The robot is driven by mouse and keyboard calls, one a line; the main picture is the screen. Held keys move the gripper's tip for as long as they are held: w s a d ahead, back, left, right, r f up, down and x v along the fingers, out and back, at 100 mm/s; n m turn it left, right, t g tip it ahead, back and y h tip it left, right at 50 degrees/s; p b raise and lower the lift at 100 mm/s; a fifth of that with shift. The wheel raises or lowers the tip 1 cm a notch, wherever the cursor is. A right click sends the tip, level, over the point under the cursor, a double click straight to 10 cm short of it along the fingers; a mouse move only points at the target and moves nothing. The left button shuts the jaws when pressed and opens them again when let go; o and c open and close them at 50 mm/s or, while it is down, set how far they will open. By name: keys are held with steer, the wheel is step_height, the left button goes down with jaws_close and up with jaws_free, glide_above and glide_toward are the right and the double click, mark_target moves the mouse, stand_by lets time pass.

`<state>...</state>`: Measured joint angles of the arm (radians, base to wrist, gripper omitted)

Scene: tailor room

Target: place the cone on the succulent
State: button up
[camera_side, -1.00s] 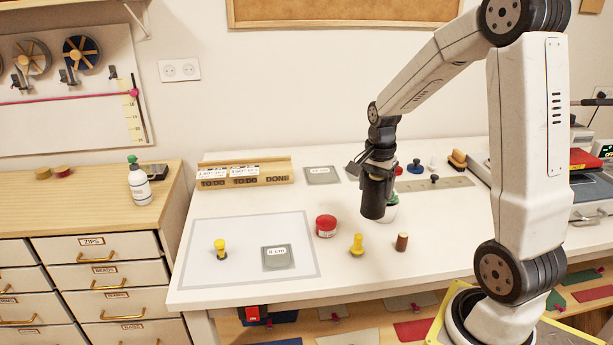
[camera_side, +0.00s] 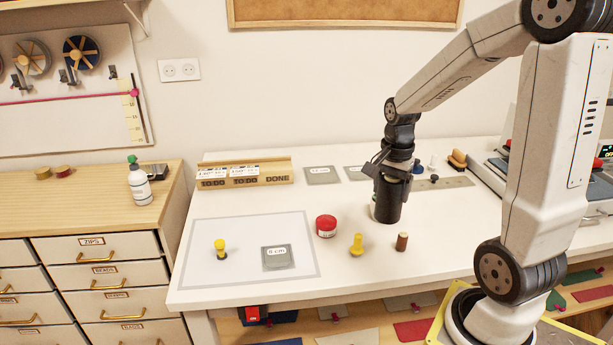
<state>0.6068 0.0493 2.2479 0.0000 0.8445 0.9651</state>
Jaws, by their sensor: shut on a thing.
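My gripper (camera_side: 393,173) points down over the back right of the white table and is shut on the cone (camera_side: 388,203), a dark, nearly cylindrical piece hanging below the jaws. The succulent is almost wholly hidden behind the cone; only a pale sliver of its white pot (camera_side: 373,208) shows at the cone's left edge. The cone overlaps the succulent in this view. I cannot tell whether it touches the plant or is in front of or above it.
A red round tin (camera_side: 326,226), a yellow spool (camera_side: 356,245) and a brown spool (camera_side: 402,242) stand in front. Another yellow spool (camera_side: 221,249) and a grey card (camera_side: 277,257) are on the left mat. A wooden rack (camera_side: 240,175) stands behind. The table between mat and rack is clear.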

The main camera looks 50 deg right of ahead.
steer(key=s+d+r, duration=0.4)
steer(key=d+r, duration=0.3)
steer(key=r, duration=0.4)
steer(key=shift+d, duration=0.3)
steer(key=shift+f, duration=0.1)
steer(key=w+d+f, duration=0.8)
steer(key=w+f, duration=0.1)
steer(key=w, duration=0.1)
steer(key=shift+w+f, duration=0.15)
steer(key=shift+w, duration=0.1)
steer(key=shift+d, duration=0.1)
